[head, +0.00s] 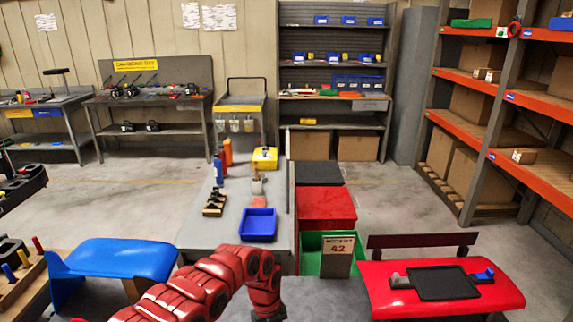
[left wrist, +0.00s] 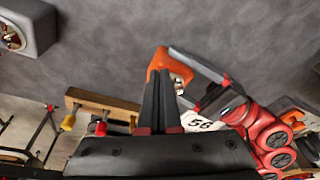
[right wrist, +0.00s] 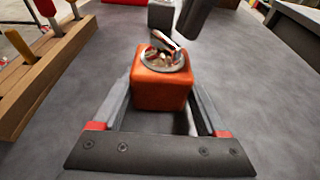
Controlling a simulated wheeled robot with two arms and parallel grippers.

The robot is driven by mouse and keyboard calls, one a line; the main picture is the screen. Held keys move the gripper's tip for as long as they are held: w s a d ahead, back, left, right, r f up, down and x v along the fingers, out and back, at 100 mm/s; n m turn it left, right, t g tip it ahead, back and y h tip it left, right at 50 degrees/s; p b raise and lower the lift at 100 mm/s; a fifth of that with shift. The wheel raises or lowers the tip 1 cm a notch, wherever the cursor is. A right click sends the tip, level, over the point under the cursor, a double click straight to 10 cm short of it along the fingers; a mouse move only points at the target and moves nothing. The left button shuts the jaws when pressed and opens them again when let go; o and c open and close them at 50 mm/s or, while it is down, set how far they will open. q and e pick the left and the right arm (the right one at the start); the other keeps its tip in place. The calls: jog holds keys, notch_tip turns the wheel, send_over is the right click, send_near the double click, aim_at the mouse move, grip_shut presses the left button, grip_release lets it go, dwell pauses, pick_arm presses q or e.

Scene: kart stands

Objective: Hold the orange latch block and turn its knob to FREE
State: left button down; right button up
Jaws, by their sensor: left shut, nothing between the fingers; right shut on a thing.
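The orange latch block (right wrist: 160,90) sits between the fingers of my right gripper (right wrist: 155,100), which is shut on it. On its top is a round silver knob (right wrist: 163,57) with a raised handle bar; no marking on it is readable. The block also shows in the left wrist view (left wrist: 172,62), partly hidden behind the fingertips of my left gripper (left wrist: 161,75). My left gripper is shut and empty, its tips close to the block. I cannot tell whether they touch the knob. Dark finger-like parts show just beyond the knob in the right wrist view. The head view shows neither block nor gripper.
A wooden rack (right wrist: 50,70) with coloured handles lies left in the right wrist view. In the head view, a blue bin (head: 259,225) stands on the grey bench, a green bin (head: 313,262) beside it, and a red seat (head: 440,295) at right.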

pick_arm(q)
jog(key=shift+s+d, duration=0.35)
jog(key=shift+d, duration=0.1)
dwell(0.7)
jog(key=shift+d, duration=0.1)
dwell(0.3)
jog(key=shift+w+d, duration=0.3)
jog(key=shift+d, duration=0.1)
jog(key=shift+w+d, duration=0.1)
jog(key=shift+d, duration=0.1)
dwell(0.5)
jog(key=shift+w, duration=0.3)
jog(key=shift+w+a+r, duration=0.1)
jog(key=shift+r, duration=0.05)
jog(key=v, duration=0.3)
jog(key=s+v, duration=0.1)
jog(key=v, duration=0.1)
jog(key=shift+d+r, duration=0.3)
jog(key=shift+r, duration=0.1)
